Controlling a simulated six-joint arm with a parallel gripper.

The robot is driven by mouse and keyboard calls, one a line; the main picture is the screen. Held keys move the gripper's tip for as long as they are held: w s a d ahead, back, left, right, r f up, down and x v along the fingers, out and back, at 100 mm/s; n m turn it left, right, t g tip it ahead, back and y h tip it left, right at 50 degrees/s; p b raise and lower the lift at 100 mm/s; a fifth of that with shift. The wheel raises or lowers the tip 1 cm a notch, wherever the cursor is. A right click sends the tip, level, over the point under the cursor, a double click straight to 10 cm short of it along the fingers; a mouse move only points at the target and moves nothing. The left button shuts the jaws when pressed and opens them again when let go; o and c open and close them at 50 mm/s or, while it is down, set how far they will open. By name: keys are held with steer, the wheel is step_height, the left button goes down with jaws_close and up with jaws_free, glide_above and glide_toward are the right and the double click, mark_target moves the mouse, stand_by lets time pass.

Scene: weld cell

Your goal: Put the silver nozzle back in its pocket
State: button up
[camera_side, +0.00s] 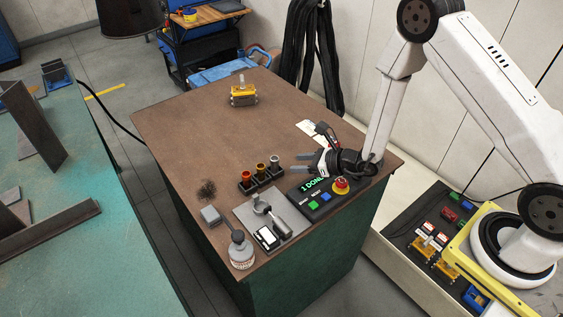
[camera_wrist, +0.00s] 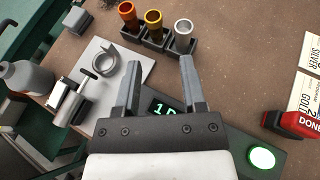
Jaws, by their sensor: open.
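The silver nozzle (camera_side: 275,161) stands upright in the right-hand pocket of a black holder (camera_side: 262,181). It also shows in the wrist view (camera_wrist: 183,38), apart from my fingers. A gold nozzle (camera_wrist: 154,21) and a copper-red nozzle (camera_wrist: 128,13) stand in the other pockets, to its left. My gripper (camera_wrist: 161,72) is open with nothing between its fingers. In the side view my gripper (camera_side: 304,163) is to the right of the holder, above the control panel.
A grey plate (camera_wrist: 127,64) with a ring and a toggle clamp lies near the holder. A grey bottle (camera_side: 241,252) stands at the front corner. The control panel (camera_side: 321,204) has a red knob and a lit "1 DON" display. The table's far half is mostly clear around a yellow block (camera_side: 243,97).

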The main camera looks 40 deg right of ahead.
steer(key=s+a+r+n+g+y, duration=0.1)
steer(key=s+a+r+n+g, duration=0.2)
steer(key=s+r+n+g, duration=0.25)
steer(key=s+a+r+n+g+y, duration=0.1)
steer(key=s+a+r+n+g, duration=0.15)
steer(key=s+n+g, duration=0.4)
steer(key=s+d+r+n+t+h, duration=0.1)
steer(key=s+d+r+n+h, duration=0.1)
steer(key=n, duration=0.7)
steer(key=s+d+r+n+t+h, duration=0.2)
steer(key=s+d+r+n+h, duration=0.1)
steer(key=d+n+h, duration=0.3)
steer(key=shift+s+d+r+n+h, duration=0.3)
steer(key=shift+d+r+n, duration=0.25)
steer(key=shift+d+n, duration=1)
steer(key=shift+d, duration=0.1)
